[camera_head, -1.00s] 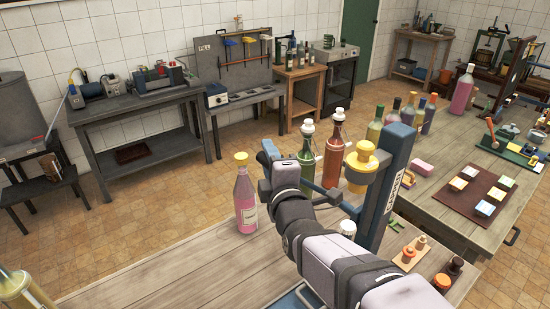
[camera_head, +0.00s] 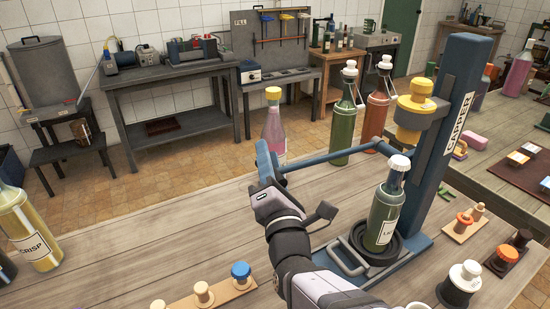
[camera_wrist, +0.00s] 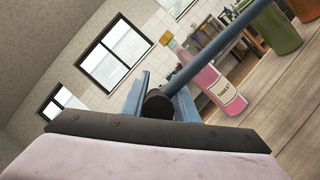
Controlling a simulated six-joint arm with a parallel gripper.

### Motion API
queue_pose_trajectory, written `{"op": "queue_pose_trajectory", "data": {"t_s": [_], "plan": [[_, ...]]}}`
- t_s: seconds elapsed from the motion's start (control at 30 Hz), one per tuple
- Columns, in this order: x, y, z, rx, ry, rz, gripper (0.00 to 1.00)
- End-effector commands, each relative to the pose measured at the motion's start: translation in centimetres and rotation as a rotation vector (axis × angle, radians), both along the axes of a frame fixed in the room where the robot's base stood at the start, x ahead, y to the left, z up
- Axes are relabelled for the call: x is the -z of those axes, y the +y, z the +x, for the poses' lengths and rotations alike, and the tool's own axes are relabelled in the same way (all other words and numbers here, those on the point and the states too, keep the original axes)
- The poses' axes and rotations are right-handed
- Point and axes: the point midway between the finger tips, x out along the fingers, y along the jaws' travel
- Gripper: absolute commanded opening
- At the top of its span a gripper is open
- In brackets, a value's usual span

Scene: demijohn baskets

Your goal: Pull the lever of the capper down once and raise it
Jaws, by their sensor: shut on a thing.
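The capper (camera_head: 460,95) is a blue column with a yellow head (camera_head: 415,104) over a round base. A green bottle (camera_head: 384,215) with a white stopper stands upright on that base, under the head and apart from it. The capper's lever (camera_head: 335,155) is a blue bar running left from the column, sloping slightly down to my gripper. My gripper (camera_head: 268,163) is shut on the lever's outer end. In the wrist view, the lever (camera_wrist: 205,58) ends in a dark round knob (camera_wrist: 158,104) between my two blue fingers.
A pink bottle (camera_head: 273,128) stands just behind my gripper; it also shows in the wrist view (camera_wrist: 218,88). Green (camera_head: 343,125) and red (camera_head: 377,105) bottles stand behind the lever. Stopper racks (camera_head: 240,283) lie at the front. The bench's left middle is clear.

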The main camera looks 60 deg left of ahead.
Motion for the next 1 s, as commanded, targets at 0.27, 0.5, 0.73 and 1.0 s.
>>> {"op": "queue_pose_trajectory", "data": {"t_s": [0.27,0.5,0.73,1.0], "plan": [[5.9,0.0,-0.3,-0.002,-0.189,0.003,0.00],[8.6,0.0,0.0,-0.003,-0.240,0.002,0.00],[9.8,0.0,0.4,-0.004,-0.237,0.001,0.00],[10.1,0.0,0.5,-0.004,-0.235,-0.002,0.00]]}}
